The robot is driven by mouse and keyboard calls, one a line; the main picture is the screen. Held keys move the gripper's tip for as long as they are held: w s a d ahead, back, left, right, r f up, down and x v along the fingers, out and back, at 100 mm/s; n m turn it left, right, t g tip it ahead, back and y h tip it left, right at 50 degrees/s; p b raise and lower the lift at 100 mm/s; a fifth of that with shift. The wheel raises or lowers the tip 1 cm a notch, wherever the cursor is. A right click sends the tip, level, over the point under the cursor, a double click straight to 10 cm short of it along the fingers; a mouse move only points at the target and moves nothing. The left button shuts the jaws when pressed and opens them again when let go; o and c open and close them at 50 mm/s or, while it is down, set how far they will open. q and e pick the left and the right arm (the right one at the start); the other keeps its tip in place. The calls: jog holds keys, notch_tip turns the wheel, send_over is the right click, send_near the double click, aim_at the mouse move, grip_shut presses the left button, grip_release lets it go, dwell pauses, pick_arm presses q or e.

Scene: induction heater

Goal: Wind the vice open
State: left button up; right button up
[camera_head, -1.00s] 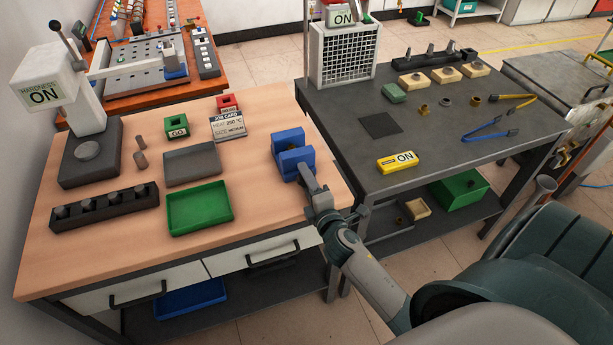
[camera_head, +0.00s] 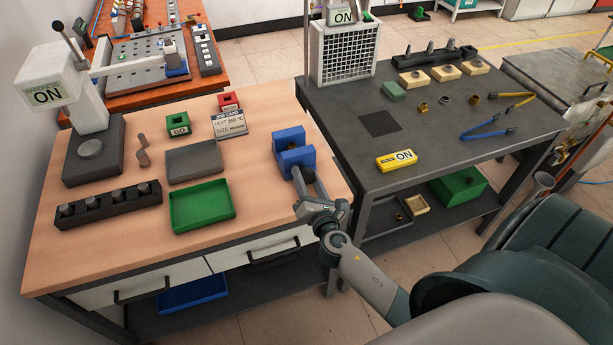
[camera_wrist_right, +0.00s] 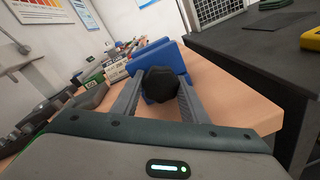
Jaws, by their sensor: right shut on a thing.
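The blue vice (camera_head: 293,153) stands near the right edge of the wooden bench, and it also shows ahead in the right wrist view (camera_wrist_right: 160,58). Its dark round handle knob (camera_wrist_right: 159,84) faces my right wrist camera. My right gripper (camera_head: 302,180) is in front of the vice, with its two fingers on either side of the knob, shut on it. The vice's jaws show a gap between two blue blocks in the head view. The knob itself is largely hidden by the gripper in the head view. My left gripper is not in view.
A hardness tester (camera_head: 92,150) stands at the bench's far left. A dark table (camera_head: 440,150) with a yellow ON device (camera_head: 397,160) stands to the right.

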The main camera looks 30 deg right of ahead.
jog(key=shift+s+f+n, duration=0.1)
jog(key=shift+f+n, duration=0.1)
jog(key=shift+n, duration=0.6)
jog(key=o, duration=0.8)
jog(key=shift+o, duration=1.1)
jog(key=shift+r, duration=0.1)
jog(key=f+b+v, duration=0.1)
jog(key=b+v, duration=0.4)
jog(key=v, duration=1.2)
jog(key=shift+a+r, duration=0.25)
jog(key=shift+r, duration=0.1)
